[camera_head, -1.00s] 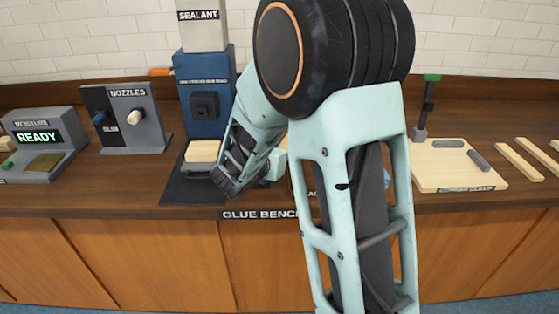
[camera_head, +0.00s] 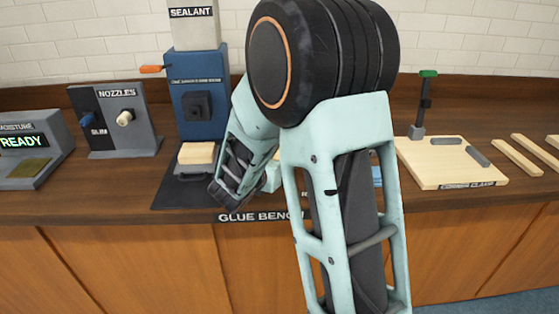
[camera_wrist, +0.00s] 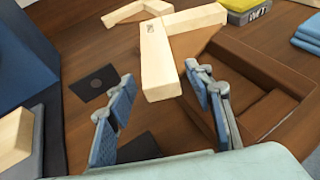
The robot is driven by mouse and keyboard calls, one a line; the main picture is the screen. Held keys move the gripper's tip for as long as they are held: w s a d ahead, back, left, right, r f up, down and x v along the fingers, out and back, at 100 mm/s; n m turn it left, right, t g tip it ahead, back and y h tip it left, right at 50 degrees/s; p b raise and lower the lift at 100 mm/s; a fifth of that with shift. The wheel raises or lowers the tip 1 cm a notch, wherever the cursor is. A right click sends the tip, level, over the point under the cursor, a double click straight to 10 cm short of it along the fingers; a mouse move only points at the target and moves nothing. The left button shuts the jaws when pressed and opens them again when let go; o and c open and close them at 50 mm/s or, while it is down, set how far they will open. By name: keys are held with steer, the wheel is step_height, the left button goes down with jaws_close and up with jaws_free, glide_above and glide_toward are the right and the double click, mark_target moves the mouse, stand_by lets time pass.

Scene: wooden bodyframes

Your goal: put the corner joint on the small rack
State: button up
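A pale wooden L-shaped piece (camera_wrist: 158,62), which looks like the corner joint, lies ahead of my gripper in the wrist view, with a small dark mark near its corner. My gripper (camera_wrist: 160,80) is open, its two blue-padded fingers apart with nothing between the pads; the near end of the L-shaped piece lies just beyond the fingertips. A brown wooden frame with recesses (camera_wrist: 262,62) sits to the right, partly under or behind the piece; I cannot tell if it is the small rack. In the head view my arm hides the piece and most of this area.
The blue sealant machine (camera_head: 197,105) stands left of my arm, with a pale wooden block (camera_head: 197,153) at its foot. A nozzle stand (camera_head: 116,120) is farther left. A clamp board (camera_head: 440,165) lies right. Yellow box (camera_wrist: 247,10) and folded blue cloths (camera_wrist: 308,35) lie at the back right.

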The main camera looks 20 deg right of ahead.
steer(key=shift+r, duration=0.2)
steer(key=shift+s+a+r, duration=0.15)
steer(key=shift+s+a, duration=0.05)
steer(key=shift+a, duration=0.1)
steer(key=p+v, duration=0.1)
steer(key=v, duration=1)
steer(key=shift+s, duration=0.15)
